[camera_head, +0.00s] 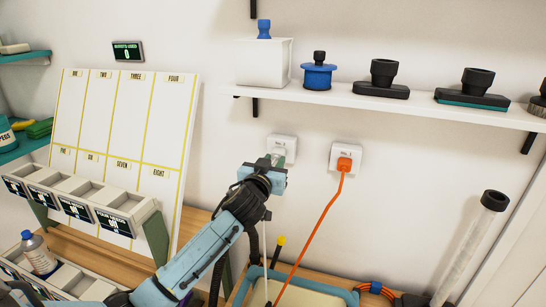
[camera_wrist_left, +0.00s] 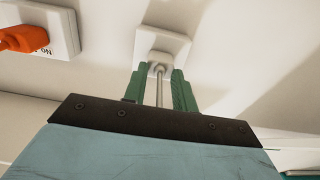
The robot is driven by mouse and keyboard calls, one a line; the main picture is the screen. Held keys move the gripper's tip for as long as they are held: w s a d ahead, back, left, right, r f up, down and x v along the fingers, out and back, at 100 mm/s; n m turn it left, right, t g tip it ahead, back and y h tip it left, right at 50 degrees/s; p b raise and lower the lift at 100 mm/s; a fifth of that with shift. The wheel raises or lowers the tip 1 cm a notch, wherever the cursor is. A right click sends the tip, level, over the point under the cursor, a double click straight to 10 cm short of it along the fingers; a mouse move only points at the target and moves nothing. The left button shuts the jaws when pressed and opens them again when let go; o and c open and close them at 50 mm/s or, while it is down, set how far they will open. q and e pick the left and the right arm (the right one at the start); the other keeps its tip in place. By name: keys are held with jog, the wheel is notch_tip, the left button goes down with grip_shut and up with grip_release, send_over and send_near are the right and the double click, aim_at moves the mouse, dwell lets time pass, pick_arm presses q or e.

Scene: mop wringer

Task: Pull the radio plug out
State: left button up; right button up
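A white plug (camera_wrist_left: 159,64) with a thin pale cord sits in the left wall socket (camera_head: 283,143). The left wrist view also shows this socket (camera_wrist_left: 163,40). My left gripper (camera_head: 277,160) reaches the socket, its green fingers (camera_wrist_left: 159,82) close on both sides of the plug, and it appears shut on it. The cord runs back between the fingers. An orange plug (camera_head: 344,164) with an orange cord sits in the right socket (camera_head: 357,155); it also shows in the left wrist view (camera_wrist_left: 24,39). No radio shows, and I cannot read which plug is the radio's. My right gripper is not in view.
A white shelf (camera_head: 330,97) above the sockets carries a white box (camera_head: 263,63), a blue knobbed piece (camera_head: 318,75) and black fittings. A numbered board (camera_head: 118,130) leans at left. A teal-edged tray (camera_head: 315,291) and a clear tube (camera_head: 470,245) stand below right.

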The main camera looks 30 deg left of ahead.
pick_arm(q)
jog(key=shift+w+a+r, duration=0.15)
jog(key=shift+a+r, duration=0.05)
jog(key=shift+r, duration=0.2)
jog(key=shift+w+a+r, duration=0.15)
jog(key=shift+r, duration=0.25)
jog(key=shift+c, duration=0.2)
grip_shut()
jog(key=shift+s+d+f+p, duration=0.3)
jog(key=shift+f+p, duration=0.15)
jog(key=shift+p, duration=0.15)
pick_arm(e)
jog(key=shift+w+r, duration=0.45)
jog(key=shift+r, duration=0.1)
pick_arm(q)
jog(key=shift+f, duration=0.25)
jog(key=shift+s, duration=0.1)
